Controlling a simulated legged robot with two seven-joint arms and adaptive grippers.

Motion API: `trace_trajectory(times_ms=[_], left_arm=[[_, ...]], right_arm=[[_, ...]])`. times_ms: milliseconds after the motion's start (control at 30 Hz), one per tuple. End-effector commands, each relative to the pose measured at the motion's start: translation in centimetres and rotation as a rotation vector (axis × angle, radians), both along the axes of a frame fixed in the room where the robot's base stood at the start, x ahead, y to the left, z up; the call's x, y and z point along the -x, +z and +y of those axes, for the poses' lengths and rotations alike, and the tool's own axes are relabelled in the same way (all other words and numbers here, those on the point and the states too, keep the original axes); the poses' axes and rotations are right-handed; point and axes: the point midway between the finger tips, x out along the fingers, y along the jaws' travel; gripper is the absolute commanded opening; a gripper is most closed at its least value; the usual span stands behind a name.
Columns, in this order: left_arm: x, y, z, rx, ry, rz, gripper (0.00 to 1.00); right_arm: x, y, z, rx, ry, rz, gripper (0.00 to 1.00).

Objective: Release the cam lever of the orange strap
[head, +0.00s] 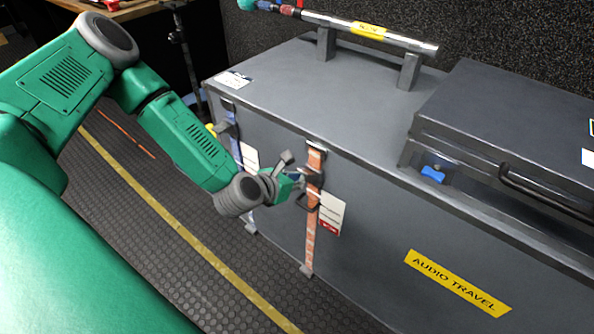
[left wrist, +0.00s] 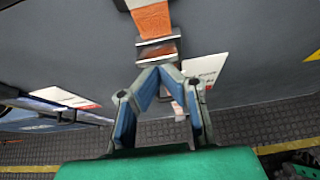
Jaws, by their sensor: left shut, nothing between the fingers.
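The orange strap (head: 312,225) runs down the front of the grey case (head: 350,260). It also shows at the top of the left wrist view (left wrist: 152,18). Its metal cam buckle (head: 312,178) sits high on the strap, and it shows in the left wrist view (left wrist: 158,47) just beyond my fingertips. My left gripper (head: 300,184) is at the buckle, its fingers shut with nothing between them. In the left wrist view the fingertips (left wrist: 160,70) meet just below the buckle's lower edge. I cannot tell whether they touch the lever. My right gripper is not in view.
A blue strap (head: 236,150) with a white tag hangs to the left on the same case. A smaller dark case (head: 520,120) and a raised metal bar (head: 370,32) are on the lid.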

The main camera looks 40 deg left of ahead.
Motion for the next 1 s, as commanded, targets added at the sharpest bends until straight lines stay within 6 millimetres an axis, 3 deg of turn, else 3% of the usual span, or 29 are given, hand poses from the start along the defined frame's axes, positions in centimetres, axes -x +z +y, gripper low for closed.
trace_trajectory(times_ms=[33,200,467,1000], left_arm=[[-0.3,1.0,0.0,-0.003,0.001,0.035,0.00],[-0.6,1.4,-0.1,-0.012,0.000,0.156,0.00],[-0.5,0.8,0.0,-0.013,0.000,0.162,0.00],[-0.5,2.5,0.0,-0.014,0.000,0.159,0.00]], right_arm=[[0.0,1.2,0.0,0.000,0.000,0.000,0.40],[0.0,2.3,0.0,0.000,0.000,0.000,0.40],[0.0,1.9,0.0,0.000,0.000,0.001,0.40],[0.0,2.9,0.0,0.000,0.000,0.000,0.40]])
